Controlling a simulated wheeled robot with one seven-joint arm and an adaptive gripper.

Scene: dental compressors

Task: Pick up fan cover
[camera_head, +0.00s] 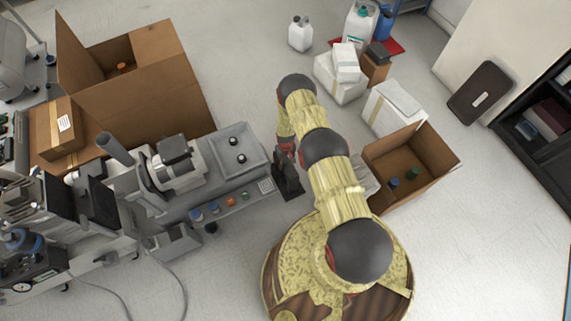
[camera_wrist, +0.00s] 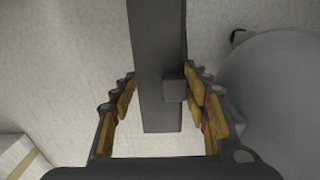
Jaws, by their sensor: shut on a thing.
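My gripper (camera_head: 288,178) hangs down beside the right end of the grey machine bench in the head view. In the wrist view its fingers (camera_wrist: 162,92) are closed in from both sides on a long flat dark-grey piece, which I take to be the fan cover (camera_wrist: 158,50). The piece runs from the top edge of the wrist view down between the fingers, with a small square block on its right side. Its far end is cut off by the frame. In the head view I cannot tell the held piece apart from the dark gripper.
The grey bench (camera_head: 235,155) with knobs and coloured buttons stands left of my gripper. An open cardboard box (camera_head: 440,150) is on the right, a larger one (camera_head: 160,95) at upper left. White boxes (camera_head: 392,107) stand behind. Floor is clear at top centre and lower right.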

